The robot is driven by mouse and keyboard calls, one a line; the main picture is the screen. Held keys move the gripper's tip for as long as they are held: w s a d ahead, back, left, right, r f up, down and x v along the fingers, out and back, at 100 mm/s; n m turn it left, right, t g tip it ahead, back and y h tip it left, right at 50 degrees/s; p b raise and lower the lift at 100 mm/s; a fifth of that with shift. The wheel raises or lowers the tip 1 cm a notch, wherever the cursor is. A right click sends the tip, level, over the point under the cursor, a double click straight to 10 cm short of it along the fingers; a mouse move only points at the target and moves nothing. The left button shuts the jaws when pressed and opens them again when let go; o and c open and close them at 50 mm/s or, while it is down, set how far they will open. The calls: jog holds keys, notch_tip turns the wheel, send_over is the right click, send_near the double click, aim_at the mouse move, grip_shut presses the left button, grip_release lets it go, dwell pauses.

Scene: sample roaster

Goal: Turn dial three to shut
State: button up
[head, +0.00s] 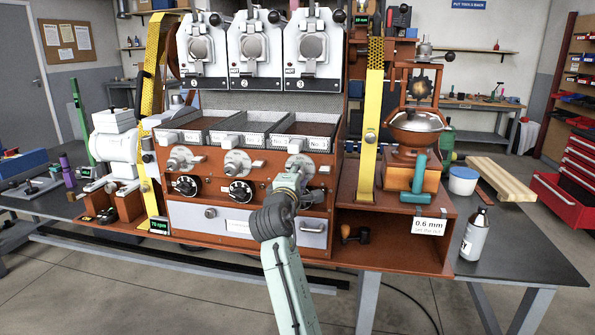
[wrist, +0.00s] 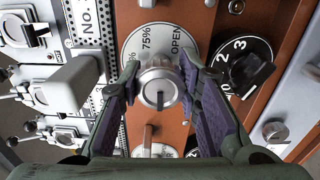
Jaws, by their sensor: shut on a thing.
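Dial three is a silver knob on a round pale plate at the right end of a row of three on the orange roaster front; its plate (head: 300,160) shows above my gripper in the head view. In the wrist view the silver knob (wrist: 158,92) sits between the fingers, and its plate (wrist: 150,42) reads 75% and OPEN. The dark line on the knob's face runs roughly up and down in that picture. My gripper (head: 292,182) is shut on the knob, with a finger at either side (wrist: 160,95). Part of the plate's scale is hidden by the fingers.
Two similar silver dials (head: 180,160) (head: 237,163) sit to the left. Black numbered knobs (head: 240,192) run below, one (wrist: 248,70) close beside my fingers in the wrist view. Bean trays (head: 305,130) stand above. A yellow upright (head: 370,140) stands to the right.

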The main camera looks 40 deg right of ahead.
jog(key=n+p, duration=0.2)
jog(key=n, duration=0.3)
jog(key=shift+n, duration=0.4)
dwell(0.3)
jog(key=o, duration=1.2)
jog(key=shift+c, duration=0.2)
jog(key=v, duration=1.2)
